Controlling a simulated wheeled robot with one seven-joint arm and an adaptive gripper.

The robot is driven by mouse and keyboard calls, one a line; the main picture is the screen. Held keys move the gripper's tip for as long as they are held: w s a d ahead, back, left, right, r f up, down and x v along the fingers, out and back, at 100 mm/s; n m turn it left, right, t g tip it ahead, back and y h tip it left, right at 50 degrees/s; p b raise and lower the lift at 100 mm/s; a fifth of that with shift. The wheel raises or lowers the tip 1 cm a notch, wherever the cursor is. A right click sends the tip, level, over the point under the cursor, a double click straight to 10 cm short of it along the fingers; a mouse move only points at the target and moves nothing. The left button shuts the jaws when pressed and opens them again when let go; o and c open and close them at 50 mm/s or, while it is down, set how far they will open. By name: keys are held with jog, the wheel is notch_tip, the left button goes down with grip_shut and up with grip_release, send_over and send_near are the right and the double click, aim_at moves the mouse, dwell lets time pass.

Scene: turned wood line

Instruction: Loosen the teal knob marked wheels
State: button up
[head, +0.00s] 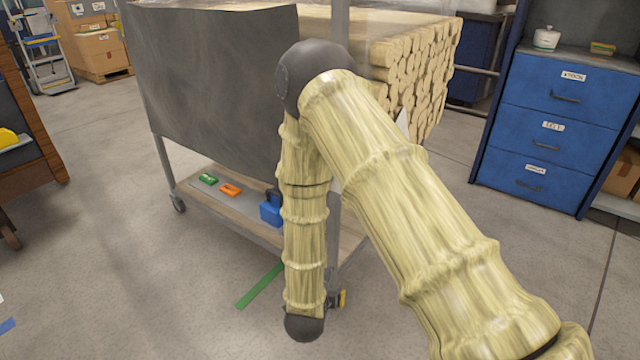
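I cannot make out a teal knob or a "wheels" marking in the head view. A wheeled cart (215,75) with a dark grey side panel stands ahead, and my arm covers its near right corner. My arm bends down in front of that corner and ends low, close to the floor. A small dark and yellow part (338,299) shows just right of the arm's lower end. It may be part of my gripper or of the cart's wheel; I cannot tell which. No fingertips show clearly.
Cut logs (415,75) are stacked on the cart. Its lower shelf (205,193) bears a green item (208,179), an orange item (230,189) and a blue box (271,208). A green floor strip (260,286) lies below. Blue drawers (548,130) stand right.

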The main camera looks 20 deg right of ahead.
jog(key=w+a+r+m+t+h+p, duration=0.1)
jog(key=w+a+r+m+h+p, duration=0.2)
jog(key=r+m, duration=0.85)
jog(key=w+a+r+m+h, duration=0.2)
jog(key=w+r+m+h, duration=0.3)
jog(key=r+m, duration=0.65)
jog(key=w+d+n, duration=0.1)
jog(key=w+d, duration=0.1)
jog(key=w+d+r+n+b, duration=0.1)
jog(key=w+d, duration=0.1)
jog(key=d, duration=0.1)
jog(key=w+d+r+b, duration=0.1)
jog(key=w+d, duration=0.1)
jog(key=d, duration=0.1)
jog(key=shift+d+r+n, duration=0.1)
jog(key=shift+d+n, duration=0.05)
jog(key=shift+n, duration=0.25)
jog(key=shift+c, duration=0.5)
jog(key=c, duration=0.9)
